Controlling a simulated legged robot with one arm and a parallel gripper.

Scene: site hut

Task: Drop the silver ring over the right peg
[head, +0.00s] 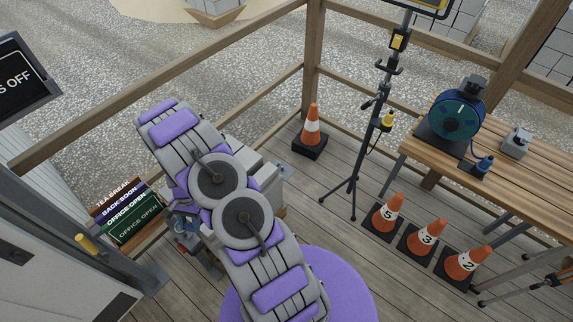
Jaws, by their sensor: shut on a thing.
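I cannot make out the silver ring or the right peg in the head view. My own grey and purple arm fills the middle of the picture and covers much of what lies behind it. My gripper's fingers do not show, so what they hold is hidden. A pale grey boxy shape shows partly behind the arm, and I cannot tell what it is.
Numbered orange cones (427,236) stand on the plank floor at right, near a wooden bench (513,112) with a cable reel (456,113). A tripod stand (376,125) and another cone (312,120) stand behind. Sign boards (127,212) lean at left.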

